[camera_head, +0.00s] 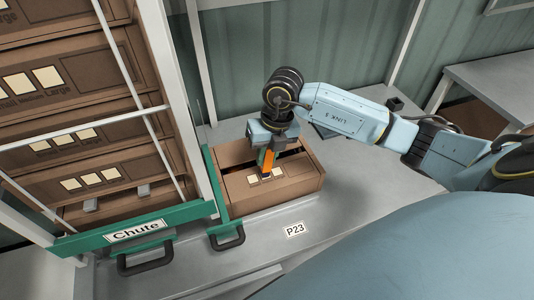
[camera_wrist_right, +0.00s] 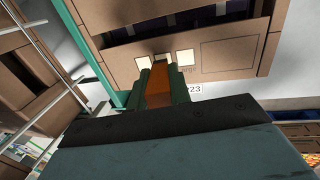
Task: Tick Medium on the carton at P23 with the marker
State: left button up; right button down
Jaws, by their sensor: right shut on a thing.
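The carton (camera_head: 300,190) stands on the grey table behind the P23 label (camera_head: 295,229). Its front face bears a row of cream tick boxes, which also show on the carton in the right wrist view (camera_wrist_right: 228,55). My right gripper (camera_head: 268,168) is shut on the orange marker (camera_head: 267,161), which points down at the boxes. In the right wrist view the marker (camera_wrist_right: 158,88) reaches the middle box, and its tip is hidden there, so I cannot tell whether it touches. I see no tick on the outer boxes. My left gripper is not in view.
The chute (camera_head: 137,230) with stacked cartons (camera_head: 85,135) stands at the left behind a green bar and white wire frame. A green rail with a black handle (camera_head: 228,238) borders the carton's left side.

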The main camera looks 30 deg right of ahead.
jog(key=shift+f, duration=0.2)
jog(key=shift+w+d+b, duration=0.3)
jog(key=shift+d, duration=0.15)
dwell(0.3)
jog(key=shift+r, duration=0.1)
jog(key=shift+r+p, duration=2.4)
jog(key=shift+r, duration=0.6)
jog(key=shift+f, duration=0.1)
